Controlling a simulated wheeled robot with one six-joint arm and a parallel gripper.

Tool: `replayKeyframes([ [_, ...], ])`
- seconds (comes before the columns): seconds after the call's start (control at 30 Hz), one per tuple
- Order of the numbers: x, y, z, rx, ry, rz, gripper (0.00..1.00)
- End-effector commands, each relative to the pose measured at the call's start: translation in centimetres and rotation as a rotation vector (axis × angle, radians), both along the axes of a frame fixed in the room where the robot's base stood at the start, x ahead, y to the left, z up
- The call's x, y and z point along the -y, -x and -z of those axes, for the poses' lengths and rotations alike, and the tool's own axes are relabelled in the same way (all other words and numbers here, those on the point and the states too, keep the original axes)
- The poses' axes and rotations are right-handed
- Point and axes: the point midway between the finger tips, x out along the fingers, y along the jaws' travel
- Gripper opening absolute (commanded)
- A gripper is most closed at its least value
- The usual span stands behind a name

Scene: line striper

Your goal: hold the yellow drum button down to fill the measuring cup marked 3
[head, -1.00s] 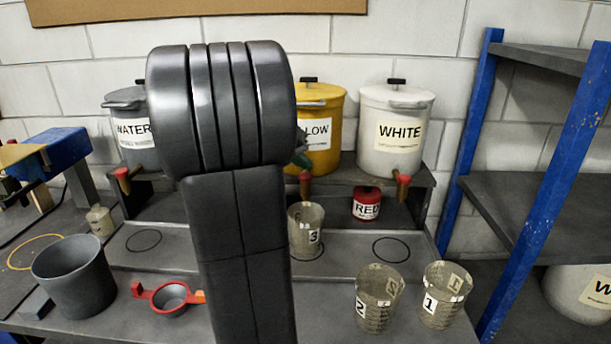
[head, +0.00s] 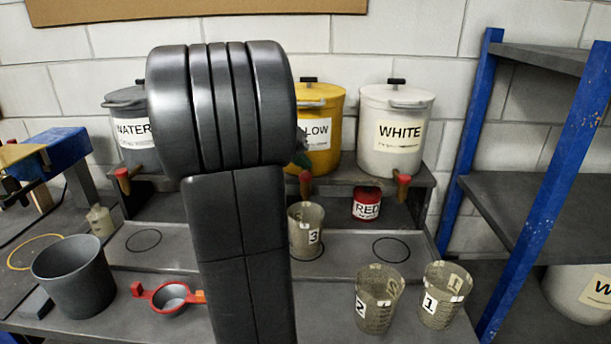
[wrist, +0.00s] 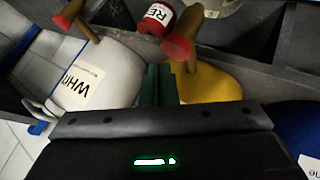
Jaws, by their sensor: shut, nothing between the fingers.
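The yellow drum (head: 330,108) stands on the back shelf, its label partly hidden by my arm. Its brown spout has a red button (head: 305,178), which also shows in the wrist view (wrist: 178,48). The measuring cup marked 3 (head: 301,238) stands upright below that spout; its contents cannot be made out. My gripper (wrist: 160,85) is shut and empty, its green fingers by the yellow drum's front, close to the red button. I cannot tell whether they touch it. In the head view my arm hides most of the gripper; a bit of green shows beside the yellow label.
The white drum (head: 398,130) stands right of the yellow one, the water drum (head: 130,125) left. A red pot (head: 367,204) sits under the shelf. Cups marked 2 (head: 378,300) and 1 (head: 443,295), a grey bucket (head: 75,277) and a red-handled scoop (head: 170,297) stand in front.

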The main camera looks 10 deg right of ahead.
Motion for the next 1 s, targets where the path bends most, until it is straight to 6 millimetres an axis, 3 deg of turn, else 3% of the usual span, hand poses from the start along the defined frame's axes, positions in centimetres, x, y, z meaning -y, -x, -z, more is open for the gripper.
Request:
replayKeyframes([
  [1.0, 0.0, 0.0, 1.2, 0.000, 0.000, 0.000, 0.00],
])
